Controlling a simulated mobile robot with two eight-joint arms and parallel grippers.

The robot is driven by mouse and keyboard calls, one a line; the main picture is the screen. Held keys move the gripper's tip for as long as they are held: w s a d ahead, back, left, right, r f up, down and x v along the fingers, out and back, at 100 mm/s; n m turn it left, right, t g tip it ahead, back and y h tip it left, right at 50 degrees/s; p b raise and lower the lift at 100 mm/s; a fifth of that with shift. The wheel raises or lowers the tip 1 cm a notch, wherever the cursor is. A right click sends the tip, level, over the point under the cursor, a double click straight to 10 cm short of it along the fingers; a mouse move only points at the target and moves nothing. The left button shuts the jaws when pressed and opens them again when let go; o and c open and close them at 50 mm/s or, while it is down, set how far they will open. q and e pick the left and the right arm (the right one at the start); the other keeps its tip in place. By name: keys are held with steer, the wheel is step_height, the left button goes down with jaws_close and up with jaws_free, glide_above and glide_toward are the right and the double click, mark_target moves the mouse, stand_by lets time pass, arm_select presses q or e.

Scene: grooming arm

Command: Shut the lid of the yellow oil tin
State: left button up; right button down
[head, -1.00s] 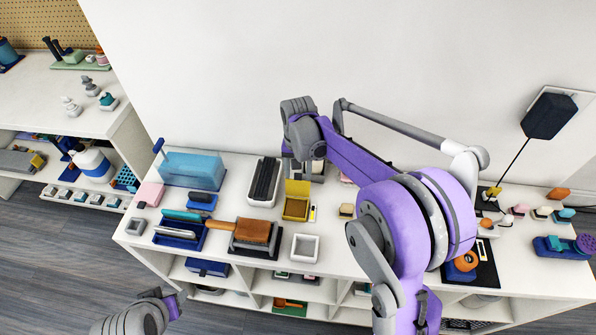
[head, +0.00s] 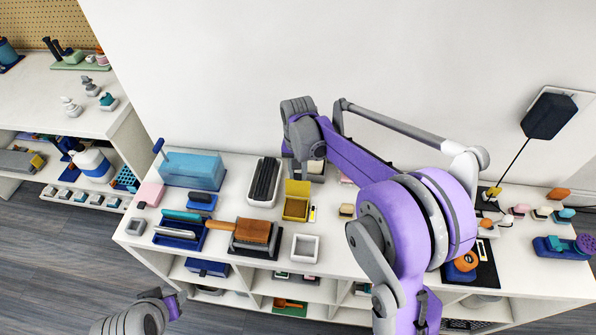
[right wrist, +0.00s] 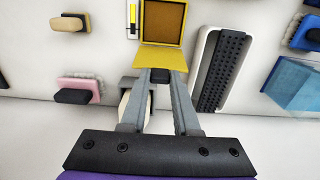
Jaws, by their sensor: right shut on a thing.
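The yellow oil tin (head: 294,209) stands on the white counter, and its lid (head: 298,187) is raised at the back edge. In the right wrist view the open tin (right wrist: 168,22) shows its brown inside, with the lid (right wrist: 162,57) tilted up towards my gripper. My right gripper (right wrist: 160,76) is shut at the lid's edge, with a small dark piece between its fingertips. In the head view the fingertips are mostly hidden behind the lid and my arm.
A white tray with a black ridged block (head: 264,181) stands left of the tin. A grey holder with a cream piece (right wrist: 125,103) is close beside my right fingers.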

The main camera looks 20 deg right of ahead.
stand_by(0.9)
steer(key=s+a+t+h+b, duration=0.1)
steer(key=s+t, duration=0.1)
steer(key=s+a+f+t+h+b, duration=0.1)
steer(key=s+t+b, duration=0.1)
steer(key=t, duration=0.1)
steer(key=s+a+f+t+h+b, duration=0.1)
steer(key=s+a+t+h, duration=0.1)
steer(key=s, duration=0.1)
steer(key=shift+s+f+t, duration=0.1)
steer(key=shift+f+t, duration=0.05)
steer(key=shift+t, duration=0.25)
steer(key=shift+s+a+f+b, duration=0.2)
steer(key=shift+s+b, duration=0.1)
steer(key=shift+b, duration=0.2)
steer(key=s+f+b, duration=0.1)
steer(key=s+a+f, duration=0.1)
steer(key=shift+f+b, duration=0.35)
steer(key=shift+s+a+f+b, duration=0.1)
steer(key=shift+s+f+b, duration=0.1)
steer(key=shift+f+b, duration=0.35)
steer(key=shift+s+a+f+b, duration=0.2)
steer(key=shift+f+b, duration=0.1)
steer(key=shift+f, duration=0.45)
steer(key=shift+s+a+f+b, duration=0.1)
steer(key=shift+s+f+b, duration=0.1)
steer(key=shift+f+b, duration=0.35)
steer(key=shift+d+f, duration=0.1)
steer(key=shift+f, duration=0.05)
